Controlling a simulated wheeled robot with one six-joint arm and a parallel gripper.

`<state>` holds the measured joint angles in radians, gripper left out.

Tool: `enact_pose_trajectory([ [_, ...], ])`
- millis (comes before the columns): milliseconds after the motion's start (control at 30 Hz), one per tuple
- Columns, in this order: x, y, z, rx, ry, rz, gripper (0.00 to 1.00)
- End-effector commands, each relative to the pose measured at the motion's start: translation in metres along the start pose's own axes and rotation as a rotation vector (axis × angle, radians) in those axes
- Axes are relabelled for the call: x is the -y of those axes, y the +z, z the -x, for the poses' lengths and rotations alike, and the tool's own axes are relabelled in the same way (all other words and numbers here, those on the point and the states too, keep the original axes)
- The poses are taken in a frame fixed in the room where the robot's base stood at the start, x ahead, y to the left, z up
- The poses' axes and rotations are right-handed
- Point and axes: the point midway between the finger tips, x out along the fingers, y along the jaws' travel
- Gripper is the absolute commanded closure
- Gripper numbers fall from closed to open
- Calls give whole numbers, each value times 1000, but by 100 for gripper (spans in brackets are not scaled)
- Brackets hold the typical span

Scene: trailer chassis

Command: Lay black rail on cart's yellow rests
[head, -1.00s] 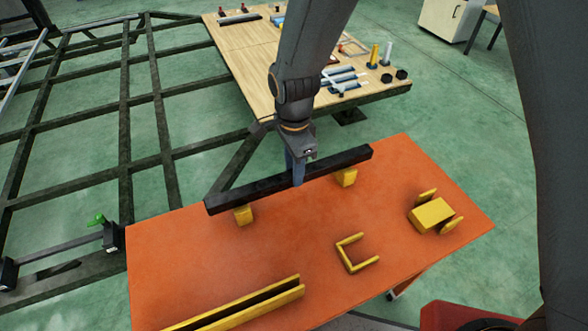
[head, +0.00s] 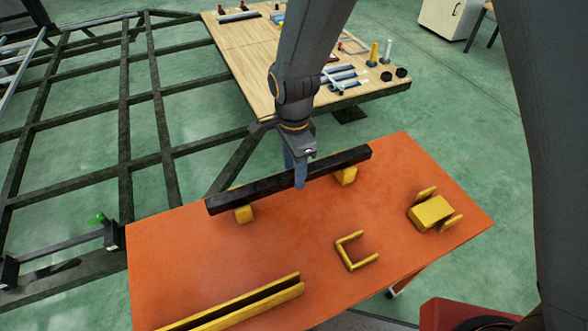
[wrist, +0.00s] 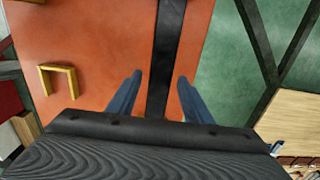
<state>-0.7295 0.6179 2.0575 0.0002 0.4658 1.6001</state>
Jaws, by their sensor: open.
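The black rail (head: 240,193) lies across two yellow rests (head: 244,214) (head: 346,175) near the far edge of the orange cart top (head: 300,235). My gripper (head: 294,178) is at the middle of the rail, pointing down, with its jaws open. In the wrist view the blue fingers (wrist: 156,95) stand apart on either side of the rail (wrist: 167,60), with gaps on both sides. The rail's contact with the rests is partly hidden by the rail itself.
On the cart are a long yellow channel (head: 240,306), a yellow U-shaped bracket (head: 350,252) and a yellow block between two plates (head: 432,212). A dark chassis frame (head: 125,130) stands at left. A wooden table (head: 245,70) with parts stands behind.

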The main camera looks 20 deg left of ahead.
Motion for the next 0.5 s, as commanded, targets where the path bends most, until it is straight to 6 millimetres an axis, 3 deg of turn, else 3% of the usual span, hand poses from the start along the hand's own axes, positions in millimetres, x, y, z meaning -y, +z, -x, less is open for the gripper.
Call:
enact_pose_trajectory([
  [167, 1, 0, 21, 0, -4, 0, 54],
  [500, 2, 0, 82, 0, -5, 0, 54],
])
